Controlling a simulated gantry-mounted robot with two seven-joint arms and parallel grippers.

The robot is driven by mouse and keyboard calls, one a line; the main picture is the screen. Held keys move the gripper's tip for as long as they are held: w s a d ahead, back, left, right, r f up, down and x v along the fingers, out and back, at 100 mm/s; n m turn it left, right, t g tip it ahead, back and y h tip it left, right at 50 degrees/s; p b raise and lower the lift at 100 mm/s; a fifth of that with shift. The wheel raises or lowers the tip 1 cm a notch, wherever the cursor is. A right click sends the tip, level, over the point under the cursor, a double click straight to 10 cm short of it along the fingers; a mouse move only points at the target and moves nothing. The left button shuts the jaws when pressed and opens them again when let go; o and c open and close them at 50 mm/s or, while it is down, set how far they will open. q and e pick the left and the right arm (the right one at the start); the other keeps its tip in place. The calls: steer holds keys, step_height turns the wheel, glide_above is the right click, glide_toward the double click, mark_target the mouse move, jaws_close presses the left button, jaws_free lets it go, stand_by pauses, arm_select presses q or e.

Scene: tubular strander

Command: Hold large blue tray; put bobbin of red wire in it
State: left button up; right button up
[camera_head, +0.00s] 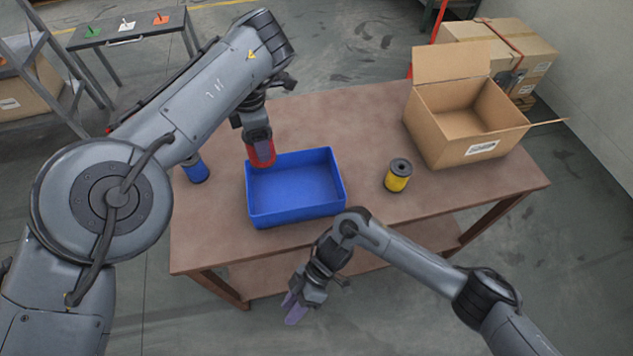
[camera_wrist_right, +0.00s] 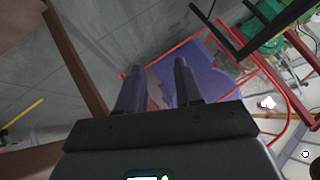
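The large blue tray (camera_head: 297,205) sits on the brown table, empty where I can see inside. The bobbin of red wire (camera_head: 263,160) is at the tray's far left corner and overlaps its rim in the picture. My left gripper (camera_head: 260,146) comes down from above with its fingers around the bobbin and appears shut on it. I cannot tell the bobbin's exact height over the tray. My right gripper (camera_head: 293,308) is in front of the table, below the tray in the picture, empty and pointing down. Its fingers stand apart in the right wrist view (camera_wrist_right: 157,70).
A blue bobbin (camera_head: 196,171) stands left of the tray, partly behind my left arm. A yellow bobbin (camera_head: 398,177) stands right of the tray. An open cardboard box (camera_head: 425,125) is at the table's right end. The table (camera_head: 330,105) is clear behind the tray.

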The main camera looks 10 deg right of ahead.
steer(key=w+d+r+t+h, duration=0.1)
steer(key=w+d+r+h, duration=0.15)
steer(key=w+d, duration=0.4)
steer(key=t, duration=0.5)
glide_toward(301, 208)
steer(key=shift+n+h, duration=0.35)
steer(key=shift+n, duration=0.15)
steer(key=x, duration=1.1)
steer(key=shift+a+r, duration=0.1)
steer(key=shift+a, duration=0.25)
jaws_close()
